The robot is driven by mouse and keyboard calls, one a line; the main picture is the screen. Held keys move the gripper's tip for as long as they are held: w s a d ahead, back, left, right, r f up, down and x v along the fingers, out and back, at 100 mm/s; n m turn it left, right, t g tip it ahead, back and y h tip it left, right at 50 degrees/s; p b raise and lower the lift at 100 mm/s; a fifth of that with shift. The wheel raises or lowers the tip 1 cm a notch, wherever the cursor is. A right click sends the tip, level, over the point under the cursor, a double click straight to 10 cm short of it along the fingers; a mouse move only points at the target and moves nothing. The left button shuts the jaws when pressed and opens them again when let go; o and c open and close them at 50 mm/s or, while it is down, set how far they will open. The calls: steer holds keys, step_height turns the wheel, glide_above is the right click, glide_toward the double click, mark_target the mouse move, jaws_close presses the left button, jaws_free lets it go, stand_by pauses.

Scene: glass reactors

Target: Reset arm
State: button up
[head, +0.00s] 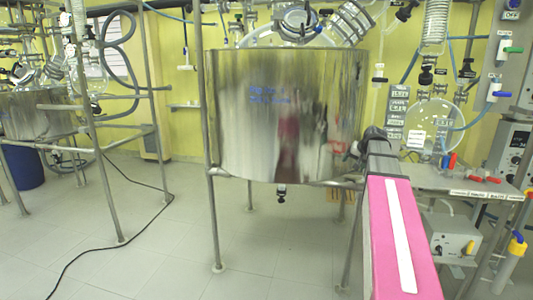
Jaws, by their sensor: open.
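My arm's pink link with a white strip reaches up from the bottom right of the head view. At its far end is a dark wrist, with my gripper (354,152) small and dark in front of the lower right wall of the large steel vessel (285,120). The gripper is open, and I see nothing held in it. Its fingers are hard to make out, and I cannot tell whether it touches the vessel.
The vessel stands in a metal pipe frame (212,220). A side bench (440,180) with a round glass flask (433,125) and control boxes is close on the right. Another reactor (35,113) stands left. A black cable (120,232) crosses the otherwise open tiled floor.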

steer(key=s+a+f+n+g, duration=0.1)
steer(key=s+a+f+g, duration=0.1)
steer(key=s+a+f, duration=0.4)
steer(key=s+a+f+n+g+h, duration=0.1)
steer(key=s+a+f+g, duration=0.1)
steer(key=s+a+f, duration=0.4)
steer(key=s+a+f+n+g+h, duration=0.1)
steer(key=s+a+f+g, duration=0.1)
steer(key=s+a+f, duration=0.5)
steer(key=s+f, duration=0.6)
steer(key=f, duration=0.6)
steer(key=shift+f+n+g, duration=0.3)
steer(key=shift+f+g, duration=0.05)
steer(key=shift+g, duration=0.05)
steer(key=shift+s, duration=0.1)
